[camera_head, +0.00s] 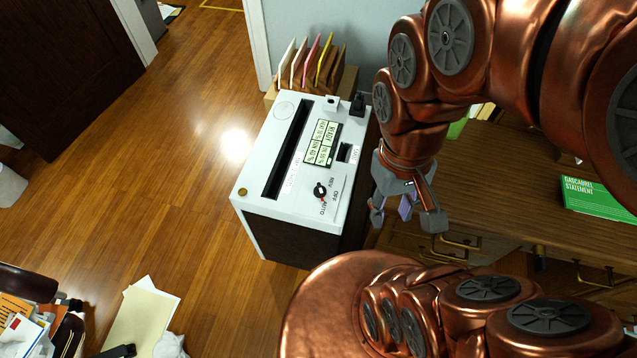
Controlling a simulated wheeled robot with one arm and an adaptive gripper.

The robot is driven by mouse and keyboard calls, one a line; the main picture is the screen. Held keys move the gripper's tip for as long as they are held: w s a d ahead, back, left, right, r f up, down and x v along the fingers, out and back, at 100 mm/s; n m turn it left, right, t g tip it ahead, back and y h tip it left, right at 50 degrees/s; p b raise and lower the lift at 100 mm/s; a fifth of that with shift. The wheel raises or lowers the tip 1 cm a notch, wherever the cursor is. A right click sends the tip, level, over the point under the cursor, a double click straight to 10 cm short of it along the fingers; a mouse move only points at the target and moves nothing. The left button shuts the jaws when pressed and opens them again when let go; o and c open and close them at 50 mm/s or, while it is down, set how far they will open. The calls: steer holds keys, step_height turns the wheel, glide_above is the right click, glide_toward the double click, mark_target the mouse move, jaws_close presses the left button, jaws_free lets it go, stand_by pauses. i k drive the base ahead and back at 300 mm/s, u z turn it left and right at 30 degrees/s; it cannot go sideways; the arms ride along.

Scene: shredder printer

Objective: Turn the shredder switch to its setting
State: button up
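The shredder (262,215) stands on the floor at the picture's middle, with a white top and dark body. Its switch (320,191) is a small black round knob near the top's front edge. Labels reading REV, OFF and AUTO are printed around the knob; which one it points at is too small to tell. My gripper (406,219) is to the right of the shredder and apart from the knob. Its two grey fingers are spread. A small purple piece shows between them; I cannot tell whether it belongs to the gripper.
A wooden desk (500,180) with drawers stands at right, bearing a green booklet (598,199). A file holder (343,79) with coloured folders is behind the shredder. Papers (140,320) lie at lower left. The wooden floor left of the shredder is clear.

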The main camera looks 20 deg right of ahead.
mark_target(320, 191)
steer(key=k, duration=1.3)
steer(key=u, duration=0.7)
steer(key=i, duration=1.35)
steer(key=z, duration=0.35)
